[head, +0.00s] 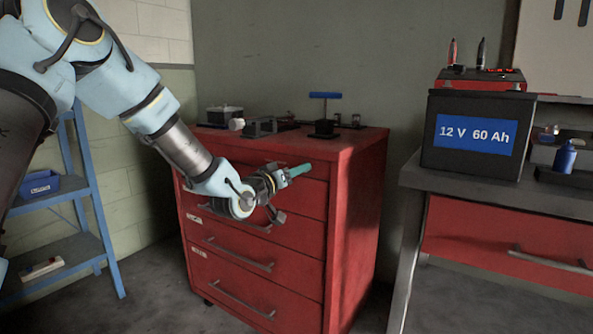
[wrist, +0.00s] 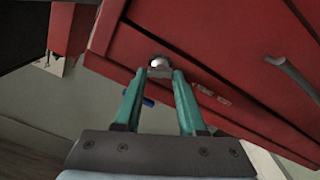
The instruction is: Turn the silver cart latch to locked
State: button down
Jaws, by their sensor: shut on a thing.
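The silver cart latch (wrist: 161,63) is a small rounded metal piece on the face of the red cart (wrist: 130,50), near the top of the wrist view. My gripper (wrist: 158,72) has its two teal fingertips on either side of the latch and is shut on it. In the head view my gripper (head: 300,170) reaches across the front of the red cart (head: 351,200), near its upper right corner. The latch cannot be made out there, and its exact angle is hard to tell.
The cart top holds a blue T-handled tool (head: 325,96) and several dark metal parts. A workbench (head: 480,193) with a 12 V battery (head: 475,135) stands at the right. A blue shelf rack (head: 92,190) stands at the left. Floor shows between cart and bench.

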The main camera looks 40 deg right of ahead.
jog(key=n+p, duration=0.1)
jog(key=n, duration=0.5)
jog(key=n+p, duration=0.2)
jog(key=n, duration=0.4)
jog(key=shift+w+f+n, duration=0.15)
jog(key=shift+f+n, duration=0.05)
jog(key=shift+n, duration=0.2)
dwell(0.3)
jog(key=shift+c, duration=2.4)
grip_release()
jog(key=v, duration=1.1)
jog(key=shift+b, duration=0.3)
